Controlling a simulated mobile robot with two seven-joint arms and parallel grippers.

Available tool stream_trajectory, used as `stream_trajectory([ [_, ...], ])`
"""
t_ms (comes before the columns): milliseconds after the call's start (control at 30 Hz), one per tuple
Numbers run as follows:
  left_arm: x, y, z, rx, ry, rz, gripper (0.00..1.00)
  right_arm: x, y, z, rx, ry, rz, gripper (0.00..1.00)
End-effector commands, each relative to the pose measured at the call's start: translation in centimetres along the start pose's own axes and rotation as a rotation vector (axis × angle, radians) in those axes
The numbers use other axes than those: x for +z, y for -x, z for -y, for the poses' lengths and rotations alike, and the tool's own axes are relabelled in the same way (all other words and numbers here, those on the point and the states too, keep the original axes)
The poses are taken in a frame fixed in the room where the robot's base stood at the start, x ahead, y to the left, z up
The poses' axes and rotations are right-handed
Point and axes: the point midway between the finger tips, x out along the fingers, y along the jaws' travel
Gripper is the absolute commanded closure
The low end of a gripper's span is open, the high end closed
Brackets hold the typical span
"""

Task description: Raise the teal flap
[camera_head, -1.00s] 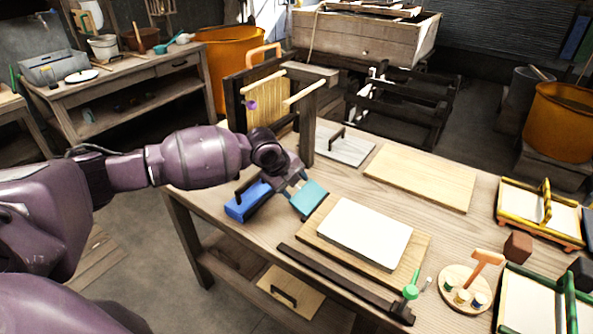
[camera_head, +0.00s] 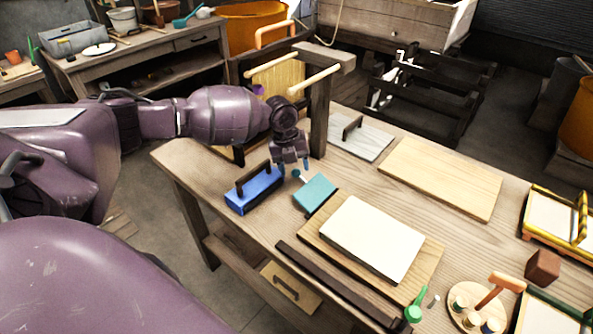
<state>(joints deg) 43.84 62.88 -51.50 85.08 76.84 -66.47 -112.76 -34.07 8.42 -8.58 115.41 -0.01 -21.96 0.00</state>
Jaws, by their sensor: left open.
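The teal flap (camera_head: 315,193) is a small flat plate at the left-middle of the table, beside the corner of a pale board. It looks low and close to the table top; its exact tilt is hard to tell. My left gripper (camera_head: 293,170) points down just behind and to the left of the flap, with its fingers apart and nothing visible between them. My right gripper is not in view.
A blue block with a dark handle (camera_head: 256,192) stands left of the flap. A dark post frame with pale pegs (camera_head: 318,110) rises behind my gripper. A white slab on a wooden board (camera_head: 372,238) lies to the right. A bare wooden board (camera_head: 440,178) lies further back.

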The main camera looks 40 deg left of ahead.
Motion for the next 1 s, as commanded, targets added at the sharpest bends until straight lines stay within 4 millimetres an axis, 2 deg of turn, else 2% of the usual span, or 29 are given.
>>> stream_trajectory([
  [33, 0.0, -0.7, 0.0, 0.000, 0.001, -0.001, 0.44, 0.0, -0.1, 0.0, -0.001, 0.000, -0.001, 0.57],
  [200, 0.0, -2.0, 0.0, 0.000, 0.000, 0.001, 0.44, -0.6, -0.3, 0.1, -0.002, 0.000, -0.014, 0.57],
  [533, 0.0, -2.2, 0.0, -0.001, 0.000, 0.002, 0.44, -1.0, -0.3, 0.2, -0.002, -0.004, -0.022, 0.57],
  [900, 0.0, -2.3, 0.0, 0.000, 0.000, 0.002, 0.99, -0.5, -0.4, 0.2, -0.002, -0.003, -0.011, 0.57],
  [1000, 0.0, -2.3, 0.0, 0.001, 0.000, 0.001, 1.00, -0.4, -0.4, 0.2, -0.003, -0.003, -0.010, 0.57],
])
